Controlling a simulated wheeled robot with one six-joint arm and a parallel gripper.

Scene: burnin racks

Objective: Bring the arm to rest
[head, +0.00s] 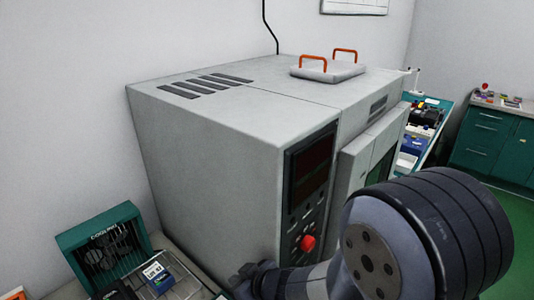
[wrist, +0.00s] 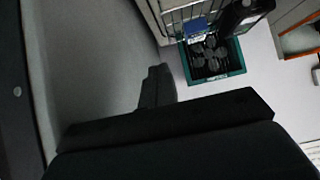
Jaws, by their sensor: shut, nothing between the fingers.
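My arm reaches across the lower right of the head view, its large dark joint in front of the big grey oven (head: 215,150). My gripper (head: 245,275) is low in that view, at the oven's front lower corner, partly cut off by the bottom edge. In the wrist view my gripper's fingers (wrist: 157,82) are together, shut and empty. I cannot tell whether the gripper touches the oven.
A green cooling unit (head: 105,245) with a fan stands left of the oven, beside a wire rack holding a blue-and-white box (head: 157,277). The oven has a red knob (head: 307,243). Green cabinets (head: 490,140) stand far right.

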